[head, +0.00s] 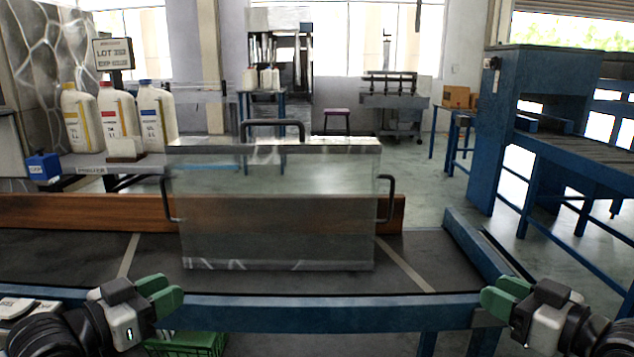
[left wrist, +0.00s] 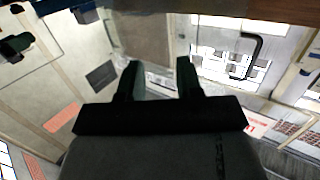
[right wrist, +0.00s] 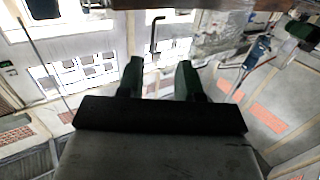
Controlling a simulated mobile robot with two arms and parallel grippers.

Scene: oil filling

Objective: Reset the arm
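My left gripper (head: 160,297) is at the lower left of the head view, in front of the conveyor's near rail. Its two green-tipped fingers stand apart with nothing between them in the left wrist view (left wrist: 160,78). My right gripper (head: 505,299) is at the lower right of the head view, near the same rail. Its fingers are also apart and empty in the right wrist view (right wrist: 160,78). Neither gripper touches any object. A clear box (head: 280,215) with black handles stands on the dark conveyor (head: 80,255) between and beyond the two grippers.
Several oil bottles (head: 118,115) with coloured caps stand on a bench at the left, beside a LOT/EXP sign (head: 113,53) and a small blue box (head: 43,167). A green basket (head: 190,343) is low near my left gripper. A blue frame (head: 550,110) stands at the right.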

